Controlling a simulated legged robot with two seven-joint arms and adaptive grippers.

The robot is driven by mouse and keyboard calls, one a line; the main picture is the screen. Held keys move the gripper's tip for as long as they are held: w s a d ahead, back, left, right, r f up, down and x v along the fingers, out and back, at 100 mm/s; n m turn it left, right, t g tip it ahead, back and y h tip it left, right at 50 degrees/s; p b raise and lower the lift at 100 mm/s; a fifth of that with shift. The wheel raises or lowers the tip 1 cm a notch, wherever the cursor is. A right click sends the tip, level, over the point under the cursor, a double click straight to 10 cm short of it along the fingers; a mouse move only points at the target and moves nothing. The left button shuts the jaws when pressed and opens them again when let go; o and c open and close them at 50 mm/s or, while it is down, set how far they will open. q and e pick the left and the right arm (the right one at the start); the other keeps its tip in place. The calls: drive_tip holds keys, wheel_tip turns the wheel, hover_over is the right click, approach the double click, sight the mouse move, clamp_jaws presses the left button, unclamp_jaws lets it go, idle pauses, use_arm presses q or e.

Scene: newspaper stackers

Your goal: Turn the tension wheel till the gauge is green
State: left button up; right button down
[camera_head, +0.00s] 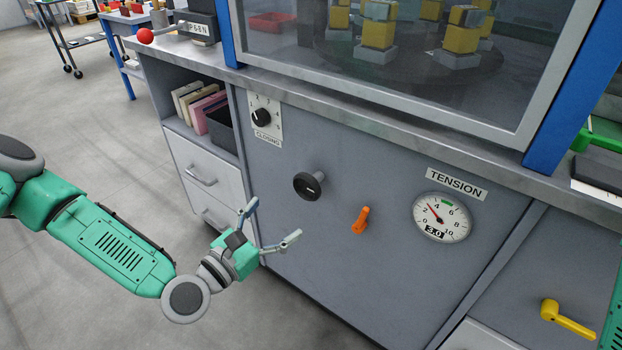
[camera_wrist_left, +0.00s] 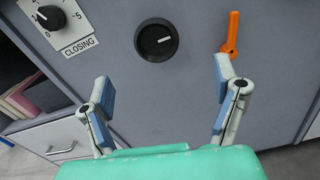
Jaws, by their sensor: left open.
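The tension gauge (camera_head: 441,217) is a round white dial under a TENSION label (camera_head: 457,184). Its needle points up-left, short of the green band at the top, and its readout shows 3.0. A black round knob (camera_head: 308,185) sticks out of the grey panel to the left of the gauge; it also shows in the left wrist view (camera_wrist_left: 156,40). An orange lever (camera_head: 360,220) sits between knob and gauge, and at upper right in the left wrist view (camera_wrist_left: 231,40). My left gripper (camera_head: 270,222) is open and empty, below and left of the knob, apart from it.
A smaller CLOSING dial (camera_head: 262,117) is at the panel's upper left. A grey ledge (camera_head: 400,128) runs above the panel under a glazed cabinet. Drawers (camera_head: 203,175) stand left. A yellow handle (camera_head: 567,318) is at lower right. Part of a green arm link shows at the right edge.

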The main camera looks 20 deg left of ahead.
sight(303, 190)
use_arm(q)
drive_tip(key=x, duration=0.2)
drive_tip(key=b+x, duration=0.1)
drive_tip(key=x, duration=0.2)
drive_tip(key=a+x, duration=0.1)
drive_tip(key=x, duration=0.1)
drive_tip(key=shift+w+f, duration=0.25)
drive_tip(key=shift+w, duration=0.2)
drive_tip(key=x, duration=0.2)
drive_tip(key=b+x, duration=0.1)
drive_tip(key=x, duration=0.2)
drive_tip(key=shift+w+d+r, duration=0.1)
drive_tip(key=shift+d, duration=0.3)
drive_tip(key=shift+a, duration=0.15)
drive_tip(key=shift+a, duration=0.1)
drive_tip(key=c, duration=1.1)
drive_tip(key=shift+c, duration=0.3)
